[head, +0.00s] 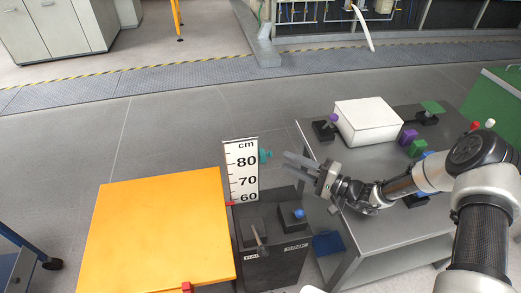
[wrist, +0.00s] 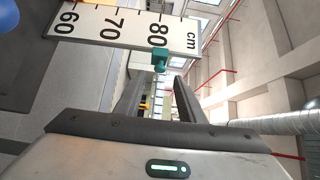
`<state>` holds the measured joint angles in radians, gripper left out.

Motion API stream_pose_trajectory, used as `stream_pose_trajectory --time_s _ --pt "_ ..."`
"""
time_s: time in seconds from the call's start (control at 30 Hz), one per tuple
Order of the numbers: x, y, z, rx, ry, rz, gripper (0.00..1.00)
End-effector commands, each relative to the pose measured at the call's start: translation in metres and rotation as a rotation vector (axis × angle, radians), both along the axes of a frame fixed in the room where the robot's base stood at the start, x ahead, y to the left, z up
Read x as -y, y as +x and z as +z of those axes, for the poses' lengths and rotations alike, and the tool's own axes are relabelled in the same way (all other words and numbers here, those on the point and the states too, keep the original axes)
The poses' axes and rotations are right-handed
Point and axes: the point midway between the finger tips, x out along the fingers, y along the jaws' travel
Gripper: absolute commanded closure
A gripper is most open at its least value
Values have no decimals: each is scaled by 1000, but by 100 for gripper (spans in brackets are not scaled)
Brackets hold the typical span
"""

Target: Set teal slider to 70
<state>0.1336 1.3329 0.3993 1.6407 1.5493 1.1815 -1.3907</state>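A white upright scale (head: 241,172) marked in cm shows 60, 70 and 80 in the head view. It lies sideways across the top of the wrist view (wrist: 125,24). The teal slider (head: 265,156) is on the scale's right edge, close to the 80 mark. In the wrist view the teal slider (wrist: 160,59) shows just beyond my fingertips, roughly between their lines. My gripper (head: 288,159) is right of the slider, pointing left at it. Its two fingers (wrist: 158,80) are apart with nothing held between them. Contact with the slider cannot be made out.
A dark box (head: 270,258) with a lever and a blue knob (head: 299,213) stands below the scale. An orange panel (head: 160,235) is at left. A grey table (head: 365,235) at right carries a white box (head: 369,120) and several coloured controls. Open floor lies behind.

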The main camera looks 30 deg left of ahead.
Motion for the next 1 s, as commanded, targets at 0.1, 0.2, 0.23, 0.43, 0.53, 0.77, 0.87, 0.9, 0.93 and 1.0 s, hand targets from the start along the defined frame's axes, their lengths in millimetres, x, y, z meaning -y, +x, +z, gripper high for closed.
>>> stream_pose_trajectory --time_s 0.1,0.2,0.23,0.43,0.53,0.77,0.87,0.9,0.93,1.0 --pt "-28 1 -1 0 0 4 64" --pt "-50 3 -1 -1 0 4 64" --pt "-56 3 -1 0 1 4 64" --pt "-94 7 0 -1 0 3 64" --pt "-106 8 -1 1 -1 2 64" --pt "-118 10 0 -1 -1 0 64" --pt "-118 10 0 -2 -1 0 64" --pt "-118 10 0 -1 -1 0 64" --pt "-118 10 0 -1 -1 0 64" --pt "-118 10 0 -1 -1 0 66"
